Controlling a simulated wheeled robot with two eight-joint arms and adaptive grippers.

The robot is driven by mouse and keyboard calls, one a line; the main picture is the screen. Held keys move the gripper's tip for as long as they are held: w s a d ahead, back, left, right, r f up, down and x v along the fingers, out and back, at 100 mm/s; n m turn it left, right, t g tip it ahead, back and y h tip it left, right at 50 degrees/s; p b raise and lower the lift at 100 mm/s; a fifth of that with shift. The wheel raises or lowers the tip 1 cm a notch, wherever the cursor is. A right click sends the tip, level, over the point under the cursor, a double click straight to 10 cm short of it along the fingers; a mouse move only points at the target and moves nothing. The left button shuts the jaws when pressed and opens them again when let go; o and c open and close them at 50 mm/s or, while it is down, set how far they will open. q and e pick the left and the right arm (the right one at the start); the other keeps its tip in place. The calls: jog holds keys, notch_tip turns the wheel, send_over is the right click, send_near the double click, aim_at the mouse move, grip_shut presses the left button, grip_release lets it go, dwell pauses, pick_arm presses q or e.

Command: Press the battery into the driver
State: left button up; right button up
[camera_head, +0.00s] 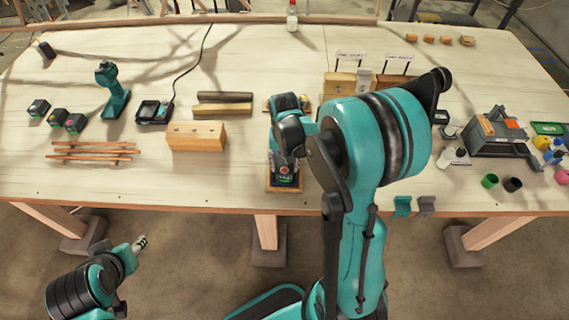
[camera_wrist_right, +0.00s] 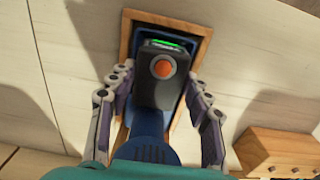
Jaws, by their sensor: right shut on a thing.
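In the wrist view my right gripper (camera_wrist_right: 160,82) has its fingers on both sides of a dark battery (camera_wrist_right: 158,93) with an orange button and a green strip at its far end. It sits over a wood-framed holder (camera_wrist_right: 124,40) with a blue inside. A blue, ribbed, grip-like part (camera_wrist_right: 148,142) lies nearer the camera; I cannot tell how it joins the battery. In the head view the right arm partly hides the holder (camera_head: 271,186). A teal driver (camera_head: 112,92) stands at the left. My left gripper (camera_head: 140,243) is low, before the table; its fingers are too small to read.
Several batteries (camera_head: 57,118) and a charger (camera_head: 154,111) are at the left. A wooden block (camera_head: 196,136) stands left of the holder, and thin laths (camera_head: 92,151) lie left of it. A grey toolbox (camera_head: 497,135) and small cups (camera_head: 489,181) are at the right.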

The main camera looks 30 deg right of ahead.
jog(key=shift+f+b, duration=0.4)
jog(key=shift+f, duration=0.05)
jog(key=o, duration=1.5)
jog(key=shift+o, duration=0.2)
jog(key=shift+r, duration=0.1)
jog(key=shift+r+p, duration=2.65)
jog(key=shift+r, duration=0.85)
